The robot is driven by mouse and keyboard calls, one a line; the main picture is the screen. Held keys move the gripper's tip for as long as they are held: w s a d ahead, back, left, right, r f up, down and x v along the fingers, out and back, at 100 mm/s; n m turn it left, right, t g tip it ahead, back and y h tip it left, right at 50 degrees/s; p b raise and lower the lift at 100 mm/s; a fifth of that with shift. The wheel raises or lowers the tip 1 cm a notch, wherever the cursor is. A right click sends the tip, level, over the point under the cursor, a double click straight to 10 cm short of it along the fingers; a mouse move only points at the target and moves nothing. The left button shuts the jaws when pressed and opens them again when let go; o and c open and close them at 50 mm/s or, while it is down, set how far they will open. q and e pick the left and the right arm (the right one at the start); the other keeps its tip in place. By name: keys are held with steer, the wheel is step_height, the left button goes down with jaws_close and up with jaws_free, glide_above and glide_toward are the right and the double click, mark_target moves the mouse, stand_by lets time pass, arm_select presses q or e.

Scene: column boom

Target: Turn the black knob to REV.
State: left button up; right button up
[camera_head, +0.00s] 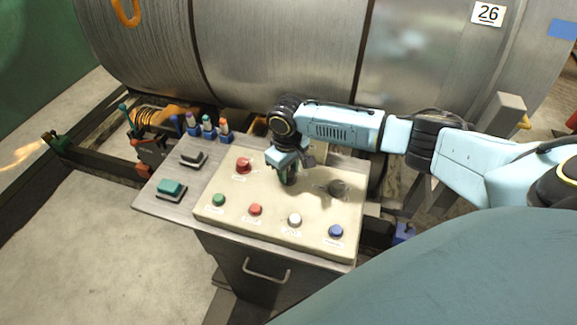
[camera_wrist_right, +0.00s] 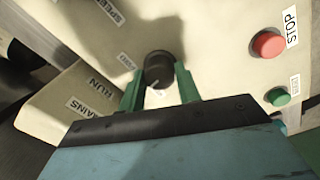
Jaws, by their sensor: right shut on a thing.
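The black knob (camera_wrist_right: 159,68) stands on the cream control panel (camera_wrist_right: 215,70) in the right wrist view, with a small pale mark on its lower edge. My right gripper (camera_wrist_right: 159,82) has its green fingers on either side of the knob and is shut on it. In the head view my right gripper (camera_head: 288,180) reaches down onto the middle of the panel (camera_head: 270,228) and hides that knob. The lettering around the knob is shadowed and I cannot read REV or tell the pointed-to position. My left gripper is not in view.
Near the gripper are a red mushroom button (camera_head: 243,165), a second dark knob (camera_head: 338,188) and a front row of green (camera_head: 218,200), red (camera_head: 255,209), white (camera_head: 294,220) and blue (camera_head: 336,231) buttons.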

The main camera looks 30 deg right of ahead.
mark_target(288, 174)
steer(key=n+p, duration=0.2)
steer(key=n, duration=0.1)
steer(key=shift+r, duration=0.15)
steer(key=shift+n+p, duration=1.05)
steer(key=shift+n, duration=0.95)
steer(key=o, duration=1)
steer(key=r, duration=1.3)
steer(key=shift+s+a, duration=0.15)
steer(key=shift+s, duration=0.05)
